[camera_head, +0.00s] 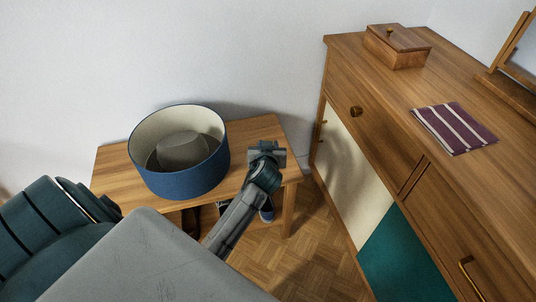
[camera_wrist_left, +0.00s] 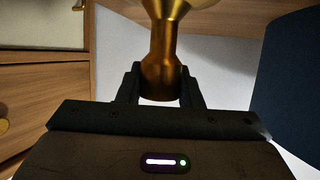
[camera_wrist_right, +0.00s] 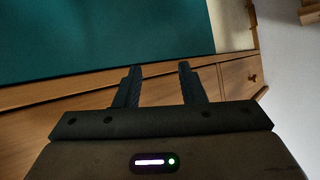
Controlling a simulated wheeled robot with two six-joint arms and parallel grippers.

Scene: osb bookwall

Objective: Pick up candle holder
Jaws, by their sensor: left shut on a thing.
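In the head view my left gripper (camera_head: 266,150) is above the right end of the wooden bench (camera_head: 258,130), just right of the blue round bin; the candle holder cannot be made out there. My right gripper (camera_wrist_right: 160,85) is open and empty in the right wrist view, facing a teal panel, and is outside the head view.
The blue bin (camera_head: 182,182) stands on the bench with a grey rounded thing (camera_head: 183,150) inside. The wooden sideboard (camera_head: 400,170) fills the right, with a lidded wooden box (camera_head: 398,50) and a striped purple cloth (camera_head: 455,128) on top. Parquet floor (camera_head: 315,235) is clear between them.

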